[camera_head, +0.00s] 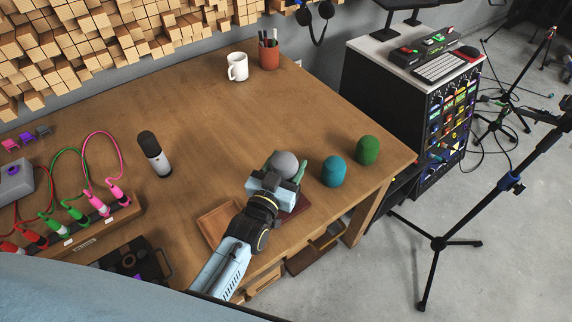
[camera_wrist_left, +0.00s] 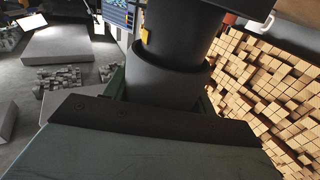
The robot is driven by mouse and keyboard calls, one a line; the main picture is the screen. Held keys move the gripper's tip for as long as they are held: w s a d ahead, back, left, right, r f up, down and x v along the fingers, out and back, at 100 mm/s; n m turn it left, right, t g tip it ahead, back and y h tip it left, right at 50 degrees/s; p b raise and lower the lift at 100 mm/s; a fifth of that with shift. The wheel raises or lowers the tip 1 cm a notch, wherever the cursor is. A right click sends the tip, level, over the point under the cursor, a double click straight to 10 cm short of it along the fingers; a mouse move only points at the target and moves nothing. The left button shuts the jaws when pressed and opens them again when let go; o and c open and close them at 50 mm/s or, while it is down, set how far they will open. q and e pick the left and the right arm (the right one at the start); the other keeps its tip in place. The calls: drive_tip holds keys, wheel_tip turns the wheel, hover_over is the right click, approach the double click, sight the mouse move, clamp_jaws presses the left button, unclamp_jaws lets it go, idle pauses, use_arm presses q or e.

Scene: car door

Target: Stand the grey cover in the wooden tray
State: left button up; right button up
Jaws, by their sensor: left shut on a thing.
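The grey cover (camera_head: 285,162) shows as a rounded grey top between the green fingers of my left gripper (camera_head: 287,167), which is shut on it. In the left wrist view a dark cylindrical body (camera_wrist_left: 165,80) stands between the fingers, its far end cut off by the frame. The wooden tray (camera_head: 213,222) lies at the table's front edge, left of the gripper and partly hidden by my left arm. The cover is apart from the tray, to its upper right. How high it is held I cannot tell. My right gripper is not in view.
A blue cover (camera_head: 334,171) and a green cover (camera_head: 368,150) stand right of the gripper. A dark red flat piece (camera_head: 296,209) lies partly under it. Cables and plugs (camera_head: 75,213) crowd the far left. The table's middle is clear.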

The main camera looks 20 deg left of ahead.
use_arm(q)
drive_tip(key=shift+s+f, duration=0.2)
drive_tip(key=shift+f, duration=0.55)
drive_tip(key=o, duration=0.8)
drive_tip(key=shift+w, duration=0.1)
drive_tip(key=shift+o, duration=0.8)
drive_tip(key=shift+w, duration=0.1)
drive_tip(key=shift+r, duration=0.15)
